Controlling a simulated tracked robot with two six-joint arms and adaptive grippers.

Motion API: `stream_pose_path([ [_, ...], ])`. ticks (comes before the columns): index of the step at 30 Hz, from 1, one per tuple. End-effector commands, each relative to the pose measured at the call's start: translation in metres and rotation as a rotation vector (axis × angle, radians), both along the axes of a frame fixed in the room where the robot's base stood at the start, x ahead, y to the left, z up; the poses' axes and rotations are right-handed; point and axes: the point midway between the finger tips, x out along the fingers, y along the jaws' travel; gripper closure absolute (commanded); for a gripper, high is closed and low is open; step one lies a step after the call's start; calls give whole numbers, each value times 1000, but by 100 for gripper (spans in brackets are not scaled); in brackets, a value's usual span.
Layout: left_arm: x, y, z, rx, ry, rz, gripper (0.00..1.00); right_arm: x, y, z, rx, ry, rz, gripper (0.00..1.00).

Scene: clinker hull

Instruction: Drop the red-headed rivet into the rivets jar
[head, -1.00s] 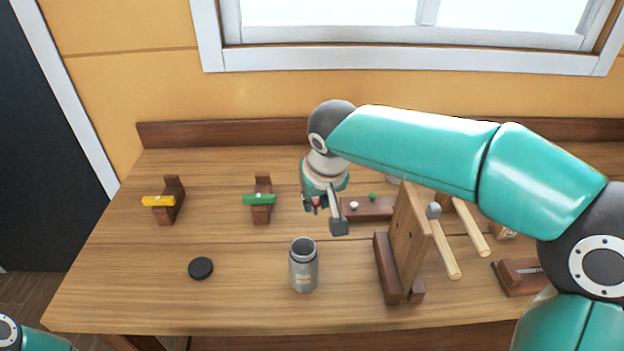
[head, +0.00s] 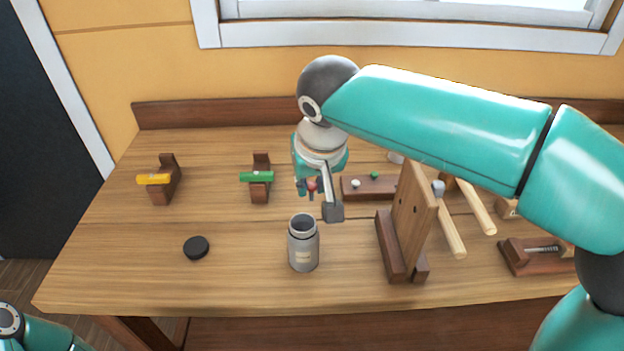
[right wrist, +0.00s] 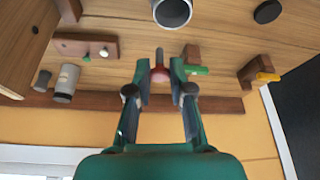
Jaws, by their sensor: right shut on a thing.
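The red-headed rivet (head: 311,185) is held between the fingertips of my right gripper (head: 320,198). In the right wrist view its red head (right wrist: 160,75) sits between the two fingers, with the grey shank pointing away from the palm. The grey rivets jar (head: 303,250) stands upright and uncapped on the bench, with a pale label on its front. The gripper and rivet are above and behind the jar's mouth in the head view. The jar's open mouth also shows at the top of the right wrist view (right wrist: 172,12). My left gripper is out of view.
A black lid (head: 196,247) lies left of the jar. Brown stands hold a yellow piece (head: 154,179) and a green piece (head: 257,176). A wooden block (head: 368,188) with small pins is behind, and an upright board (head: 411,220) stands right.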

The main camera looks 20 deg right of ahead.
Motion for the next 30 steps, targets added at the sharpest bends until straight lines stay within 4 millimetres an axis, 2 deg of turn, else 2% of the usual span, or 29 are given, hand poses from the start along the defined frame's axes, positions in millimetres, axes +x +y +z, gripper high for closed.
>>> stream_pose_path([
  [8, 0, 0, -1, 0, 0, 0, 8, 0, 0, -2, 0, 0, 0, 100],
  [9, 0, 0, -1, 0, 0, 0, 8, 0, 0, -2, 0, 0, 0, 76],
  [14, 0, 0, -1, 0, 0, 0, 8, 0, 0, -2, 0, 0, 0, 50],
  [24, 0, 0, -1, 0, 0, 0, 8, -1, 0, 0, 0, -1, -1, 50],
  [30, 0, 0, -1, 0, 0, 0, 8, -7, 0, 18, 1, -4, -1, 50],
])
